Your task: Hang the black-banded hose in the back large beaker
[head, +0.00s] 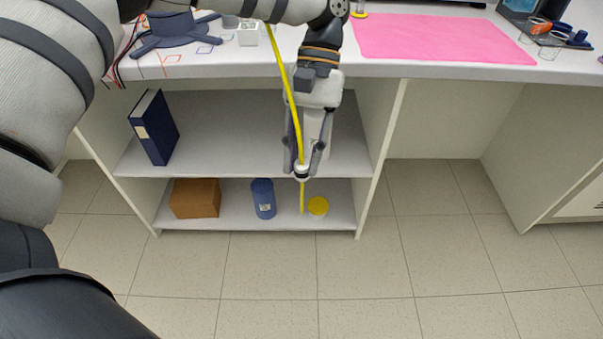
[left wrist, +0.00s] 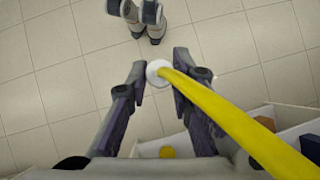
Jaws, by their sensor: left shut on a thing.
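My left gripper (head: 302,172) points down in front of the shelf unit and is shut on a white collar around a yellow hose (head: 285,76). In the left wrist view the collar (left wrist: 157,72) sits between the fingertips, and the hose (left wrist: 235,122) runs off to the lower right. Glass beakers (head: 549,48) stand at the right end of the bench; I cannot tell which is the back large one. My right gripper is not seen.
The white bench (head: 440,68) carries a pink mat (head: 440,38) and a blue stand (head: 172,34). The shelves below hold a dark blue binder (head: 154,128), a brown box (head: 195,198), a blue jar (head: 263,198) and a yellow-lidded item (head: 318,206). The floor in front is clear.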

